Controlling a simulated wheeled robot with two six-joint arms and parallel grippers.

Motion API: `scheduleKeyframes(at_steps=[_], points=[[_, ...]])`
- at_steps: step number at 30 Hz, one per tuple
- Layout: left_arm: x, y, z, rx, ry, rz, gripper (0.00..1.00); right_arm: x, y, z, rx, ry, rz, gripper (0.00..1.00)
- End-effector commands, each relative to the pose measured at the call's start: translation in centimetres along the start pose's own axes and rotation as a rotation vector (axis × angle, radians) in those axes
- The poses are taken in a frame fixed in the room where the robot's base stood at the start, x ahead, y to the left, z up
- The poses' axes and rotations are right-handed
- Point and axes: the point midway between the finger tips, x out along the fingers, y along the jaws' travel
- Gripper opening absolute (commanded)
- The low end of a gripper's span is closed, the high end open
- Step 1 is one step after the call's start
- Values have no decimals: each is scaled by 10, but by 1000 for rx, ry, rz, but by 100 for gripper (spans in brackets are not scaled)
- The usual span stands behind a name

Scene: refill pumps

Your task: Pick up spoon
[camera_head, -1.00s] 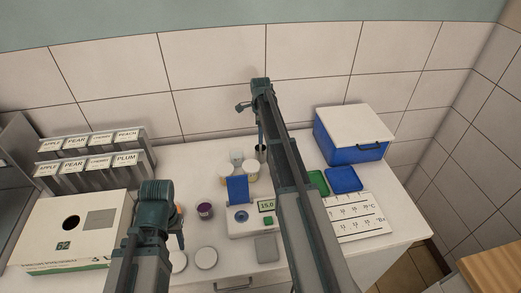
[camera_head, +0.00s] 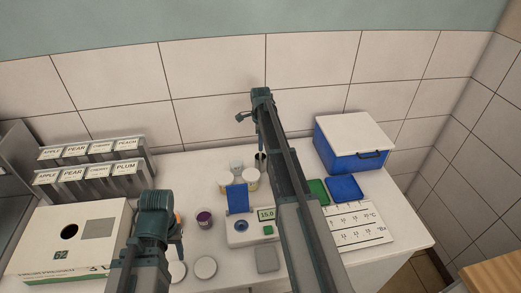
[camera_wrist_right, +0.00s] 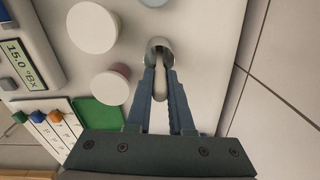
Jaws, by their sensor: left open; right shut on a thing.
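In the right wrist view, a pale slender handle, apparently the spoon (camera_wrist_right: 161,84), lies between the two fingers of my right gripper (camera_wrist_right: 160,68). The gripper is shut on it. I cannot tell how much of the spoon is inside the holder. In the head view, my right gripper (camera_head: 261,147) points down at the dark-mouthed holder (camera_head: 261,160) near the wall; the spoon is too small to make out there. My left gripper (camera_head: 178,246) is open over the counter at the front left, partly hidden by its arm.
White-lidded jars (camera_head: 251,177) stand beside the holder. A refractometer (camera_head: 250,230) with a blue flap sits in front. A purple cup (camera_head: 205,218), white discs, a printed box (camera_head: 60,262), green and blue trays (camera_head: 345,188) and a blue cooler (camera_head: 350,150) occupy the counter.

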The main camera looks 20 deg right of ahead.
Motion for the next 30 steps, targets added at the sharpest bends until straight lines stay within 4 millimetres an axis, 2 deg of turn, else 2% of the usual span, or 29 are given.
scheduleKeyframes(at_steps=[8, 14, 24, 30], points=[[-13, -1, 1, -1, 0, 0, 50, -13, 0, 0, 0, 0, 0, 0], [-37, -3, 2, -5, 0, 1, 50, -37, 0, 0, 0, 0, 0, 0], [-88, -8, 5, -15, 0, 3, 50, -89, -1, 0, 0, 0, 0, 0], [-100, -9, 6, -14, -1, 3, 50, -101, -2, 0, 0, 0, 0, 0]])
